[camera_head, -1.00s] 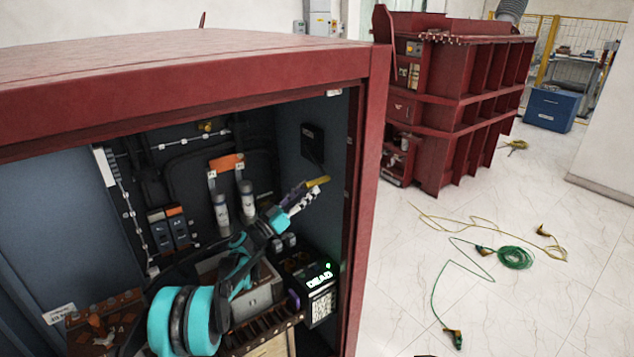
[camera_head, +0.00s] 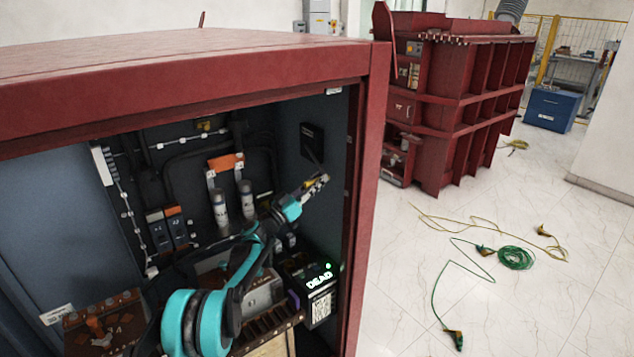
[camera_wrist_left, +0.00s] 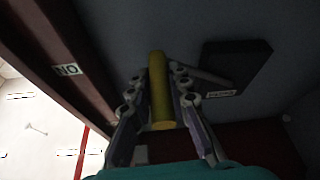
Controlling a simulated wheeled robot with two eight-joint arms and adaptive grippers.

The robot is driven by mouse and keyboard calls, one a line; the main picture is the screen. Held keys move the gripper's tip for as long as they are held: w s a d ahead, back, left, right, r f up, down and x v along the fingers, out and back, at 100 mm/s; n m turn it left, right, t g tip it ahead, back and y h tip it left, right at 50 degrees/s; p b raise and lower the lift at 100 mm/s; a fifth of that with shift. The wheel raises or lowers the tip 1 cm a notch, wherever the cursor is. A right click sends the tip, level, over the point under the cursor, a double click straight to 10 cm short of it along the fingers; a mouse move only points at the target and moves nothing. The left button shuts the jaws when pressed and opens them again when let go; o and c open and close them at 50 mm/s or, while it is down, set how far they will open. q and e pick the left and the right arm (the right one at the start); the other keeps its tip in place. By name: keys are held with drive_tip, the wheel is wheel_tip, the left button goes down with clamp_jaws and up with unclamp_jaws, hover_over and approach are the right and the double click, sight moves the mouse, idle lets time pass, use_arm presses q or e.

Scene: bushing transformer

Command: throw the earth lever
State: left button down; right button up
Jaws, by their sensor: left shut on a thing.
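The earth lever has a yellow handle (camera_wrist_left: 160,92), which stands between the fingers of my left gripper (camera_wrist_left: 160,88) in the left wrist view. The fingers are shut on it from both sides. In the head view my left gripper (camera_head: 316,184) is inside the cabinet, near its right wall, and only a bit of yellow shows there. A black box (camera_head: 312,141) is on that wall just above the gripper; it also shows in the left wrist view (camera_wrist_left: 236,66), with a dark bar running from it toward the handle. My right gripper is not in view.
The red cabinet's right post (camera_head: 366,200) stands close to the gripper. A box with a lit "DEAD" display (camera_head: 319,282) is below the arm. Fuse-like cylinders (camera_head: 220,207) are to its left. Green cable (camera_head: 515,257) lies on the floor outside.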

use_arm(q)
drive_tip(key=shift+r, duration=0.15)
drive_tip(key=shift+s+d+r+n+t+y+p, duration=0.2)
drive_tip(key=shift+r+n+y+p, duration=0.1)
drive_tip(key=shift+r+n, duration=0.25)
drive_tip(key=shift+s+d+r+n+t+y+p, duration=0.1)
drive_tip(key=shift+s+r+n+t+y+p, duration=0.15)
drive_tip(key=shift+n, duration=0.4)
wheel_tip(320, 180, up, 14)
drive_tip(key=w+a+n+y+p, duration=0.1)
drive_tip(key=w+n+y+p, duration=0.1)
drive_tip(key=n+y+p, duration=0.3)
drive_tip(key=shift+a+n+t+p, duration=0.4)
drive_tip(key=shift+n+p, duration=2)
drive_tip(key=shift+n, duration=2.1)
drive_tip(key=shift+w+d+r+y, duration=0.1)
drive_tip(key=shift+w+y, duration=0.05)
drive_tip(key=shift+y, duration=0.1)
drive_tip(key=c, duration=1.4)
unclamp_jaws()
